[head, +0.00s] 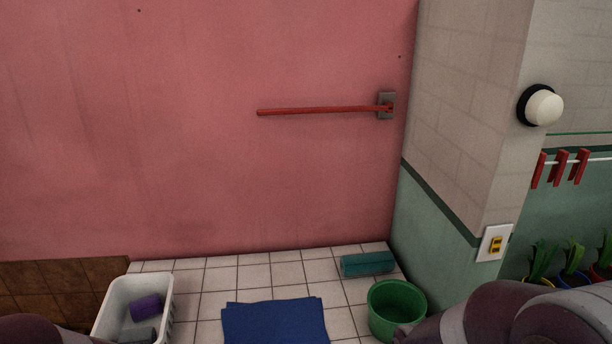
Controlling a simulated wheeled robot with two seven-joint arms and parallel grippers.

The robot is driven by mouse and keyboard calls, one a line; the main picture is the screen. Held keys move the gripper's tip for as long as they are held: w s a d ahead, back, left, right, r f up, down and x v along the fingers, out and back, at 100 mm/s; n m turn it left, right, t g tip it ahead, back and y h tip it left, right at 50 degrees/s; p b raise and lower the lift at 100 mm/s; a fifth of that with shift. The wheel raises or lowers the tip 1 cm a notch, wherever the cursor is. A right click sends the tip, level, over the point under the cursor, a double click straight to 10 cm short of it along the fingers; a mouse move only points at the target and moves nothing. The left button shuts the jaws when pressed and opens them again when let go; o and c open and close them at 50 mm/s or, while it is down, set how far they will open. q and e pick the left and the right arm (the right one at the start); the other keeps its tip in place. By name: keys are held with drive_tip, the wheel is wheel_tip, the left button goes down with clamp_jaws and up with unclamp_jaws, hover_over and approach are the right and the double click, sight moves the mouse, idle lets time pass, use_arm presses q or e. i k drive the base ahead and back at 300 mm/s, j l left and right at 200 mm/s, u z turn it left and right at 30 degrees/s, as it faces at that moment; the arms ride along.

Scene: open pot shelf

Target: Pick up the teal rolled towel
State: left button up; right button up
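The teal rolled towel (368,263) lies on the white tiled floor by the foot of the pink wall, near the corner with the green wall. It lies on its side, just behind the green bucket, and nothing visibly holds it. Part of my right arm shows at the bottom right and part of my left arm at the bottom left corner. Neither gripper's fingers can be made out, and both arms are well short of the towel.
A green bucket (397,308) stands in front of the towel. A blue mat (275,322) and a white basket (104,316) holding a purple roll (146,307) are to the left. A red bar (320,111) is on the wall. Potted plants (572,262) stand at right.

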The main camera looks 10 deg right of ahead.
sight(376, 262)
drive_tip(key=i+l+z, duration=0.5)
drive_tip(key=l, duration=0.2)
drive_tip(key=i+l+z, duration=0.5)
drive_tip(key=i, duration=0.15)
